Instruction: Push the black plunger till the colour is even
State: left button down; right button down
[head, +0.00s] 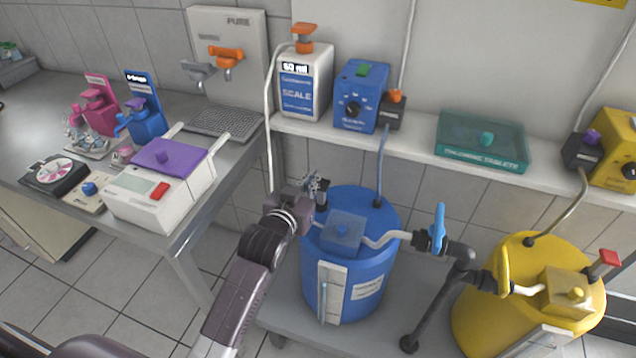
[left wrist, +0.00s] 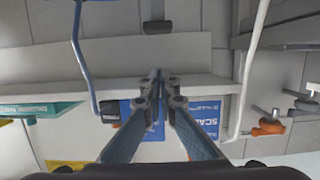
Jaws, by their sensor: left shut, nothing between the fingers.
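My left gripper (head: 317,178) is shut and empty. It is at the left rear rim of the blue tank (head: 378,260), below the shelf front. It also shows in the left wrist view (left wrist: 157,76), with its fingertips together in front of the shelf. A small black piece beside the fingers in the head view may be the plunger or part of my gripper; I cannot tell. The blue tank has a pale sight strip (head: 331,292) on its front and a blue box (head: 343,232) on its lid. My right gripper is not in view.
The shelf holds a white scale bottle (head: 304,90), a blue pump box (head: 360,95) and a teal tray (head: 480,143). A blue-handled valve (head: 438,228) and dark pipe (head: 460,262) lead to the yellow tank (head: 490,310). A white device (head: 150,205) stands on the left bench.

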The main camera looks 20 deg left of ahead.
aim_at(321, 184)
pick_arm(q)
jog(key=shift+w+d+f, duration=0.1)
jog(key=shift+w+f, duration=0.45)
jog(key=shift+f, duration=0.25)
jog(key=shift+w+a+f, duration=0.1)
jog(key=shift+w+f, duration=0.45)
jog(key=shift+f, duration=0.3)
jog(key=shift+w+d+f, duration=0.1)
jog(key=shift+w+f, duration=0.45)
jog(key=shift+f, duration=0.25)
notch_tip(321, 184, down, 5)
jog(key=shift+f+b, duration=0.15)
jog(key=shift+b, duration=0.85)
